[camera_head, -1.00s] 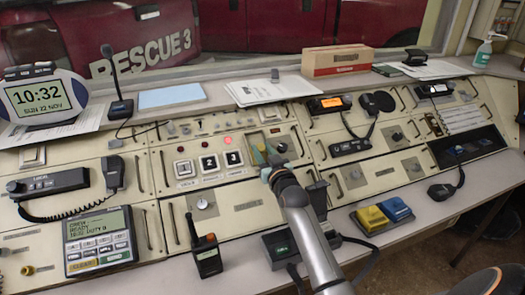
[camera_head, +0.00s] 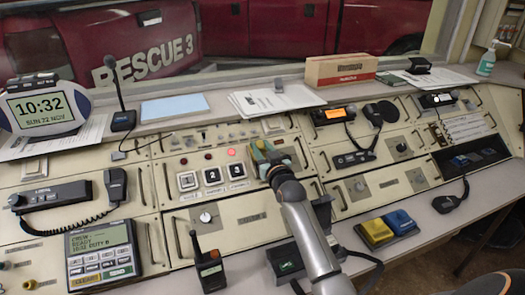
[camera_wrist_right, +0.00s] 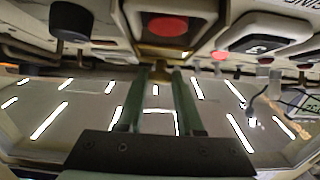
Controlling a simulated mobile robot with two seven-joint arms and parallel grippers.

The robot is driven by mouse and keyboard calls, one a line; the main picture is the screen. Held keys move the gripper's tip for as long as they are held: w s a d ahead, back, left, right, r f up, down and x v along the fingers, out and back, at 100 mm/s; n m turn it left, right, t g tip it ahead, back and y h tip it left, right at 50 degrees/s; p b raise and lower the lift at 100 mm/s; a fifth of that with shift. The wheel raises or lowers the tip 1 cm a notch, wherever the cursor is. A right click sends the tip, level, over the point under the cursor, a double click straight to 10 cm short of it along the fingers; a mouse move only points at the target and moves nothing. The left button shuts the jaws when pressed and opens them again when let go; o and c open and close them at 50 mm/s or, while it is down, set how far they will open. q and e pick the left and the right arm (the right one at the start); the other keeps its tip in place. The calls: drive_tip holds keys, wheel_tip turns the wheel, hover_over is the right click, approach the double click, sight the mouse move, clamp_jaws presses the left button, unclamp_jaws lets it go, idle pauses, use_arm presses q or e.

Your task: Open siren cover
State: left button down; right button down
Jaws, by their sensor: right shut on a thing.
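My right gripper (camera_head: 262,153) is over the middle of the console, right of the numbered square buttons and the lit red lamp (camera_head: 231,152). In the right wrist view its two green fingers (camera_wrist_right: 162,72) reach a yellowish edge just below a round red button (camera_wrist_right: 168,27). This edge appears to be part of the siren cover (camera_wrist_right: 163,52), and the fingers are shut on it. The cover is mostly hidden by the gripper in the head view, and its angle cannot be told. My left gripper is not in view.
Numbered buttons (camera_head: 212,176) sit close left of the gripper. A handheld radio (camera_head: 209,268) stands in front. A yellow switch (camera_head: 374,231) and a blue switch (camera_head: 400,222) lie at front right. A cardboard box (camera_head: 341,69) and papers (camera_head: 275,99) are on the back ledge.

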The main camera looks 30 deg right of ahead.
drive_tip(key=c, duration=0.5)
unclamp_jaws()
drive_tip(key=shift+c, duration=0.2)
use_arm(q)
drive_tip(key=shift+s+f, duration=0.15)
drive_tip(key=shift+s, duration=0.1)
use_arm(e)
drive_tip(key=shift+s, duration=0.1)
drive_tip(key=shift+s, duration=0.25)
use_arm(q)
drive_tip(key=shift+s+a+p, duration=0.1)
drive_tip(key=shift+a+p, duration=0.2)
drive_tip(key=shift+p, duration=0.05)
use_arm(e)
drive_tip(key=v, duration=1.2)
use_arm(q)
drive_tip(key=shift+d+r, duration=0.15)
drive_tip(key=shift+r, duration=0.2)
use_arm(e)
drive_tip(key=shift+f, duration=0.1)
